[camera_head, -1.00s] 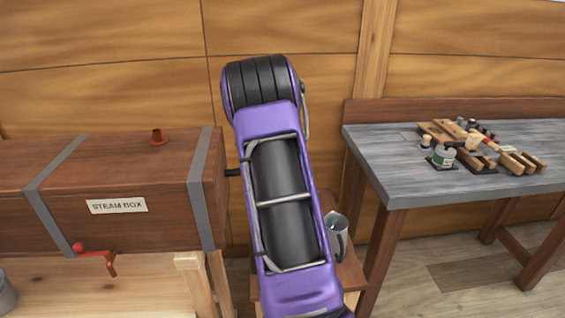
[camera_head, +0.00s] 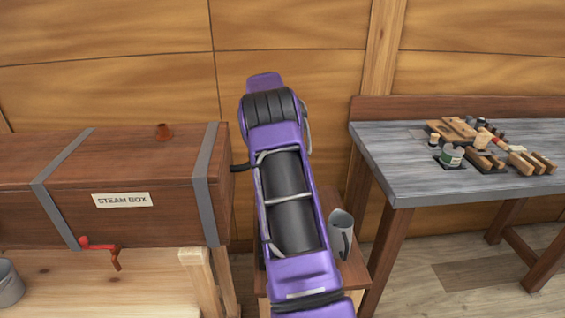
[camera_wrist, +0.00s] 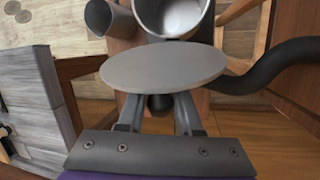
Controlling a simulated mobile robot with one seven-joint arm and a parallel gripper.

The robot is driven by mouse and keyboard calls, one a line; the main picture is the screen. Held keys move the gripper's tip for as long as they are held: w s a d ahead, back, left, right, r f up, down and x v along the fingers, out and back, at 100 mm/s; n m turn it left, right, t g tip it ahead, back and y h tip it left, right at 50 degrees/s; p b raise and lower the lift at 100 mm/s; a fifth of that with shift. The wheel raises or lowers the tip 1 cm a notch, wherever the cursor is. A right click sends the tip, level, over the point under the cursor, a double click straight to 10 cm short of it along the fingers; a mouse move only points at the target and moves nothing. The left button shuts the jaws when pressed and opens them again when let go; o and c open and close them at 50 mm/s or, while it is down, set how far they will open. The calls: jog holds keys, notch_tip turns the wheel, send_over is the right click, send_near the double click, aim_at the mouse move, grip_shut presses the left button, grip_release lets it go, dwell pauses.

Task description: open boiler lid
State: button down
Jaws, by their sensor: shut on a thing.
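In the wrist view, my gripper (camera_wrist: 159,106) is shut on the dark knob of a round grey lid (camera_wrist: 160,68). The lid is clear of the boiler's mouth, on the near side of it in the picture. The boiler (camera_wrist: 172,16) shows as a round metal pot at the top edge, its mouth uncovered and its inside pale. The lid hides its near part. In the head view, my purple arm covers my gripper, the lid and the boiler.
A grey mug (camera_head: 341,236) stands on a small wooden stand (camera_head: 354,268), close beside the boiler (camera_wrist: 112,18). A dark hose (camera_wrist: 268,68) runs right from the boiler. The steam box (camera_head: 150,180) is left, the tool-laden workbench (camera_head: 400,170) right.

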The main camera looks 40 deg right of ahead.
jog(key=shift+s+a+f, duration=0.1)
jog(key=shift+s+f, duration=0.05)
jog(key=shift+f, duration=0.15)
jog(key=c, duration=0.6)
grip_release()
jog(key=shift+r, duration=0.1)
jog(key=shift+r, duration=0.1)
jog(key=shift+w+r, duration=0.35)
jog(key=shift+r, duration=0.2)
jog(key=v, duration=0.5)
jog(key=shift+w+r, duration=0.1)
jog(key=shift+r, duration=0.45)
jog(key=shift+r, duration=0.1)
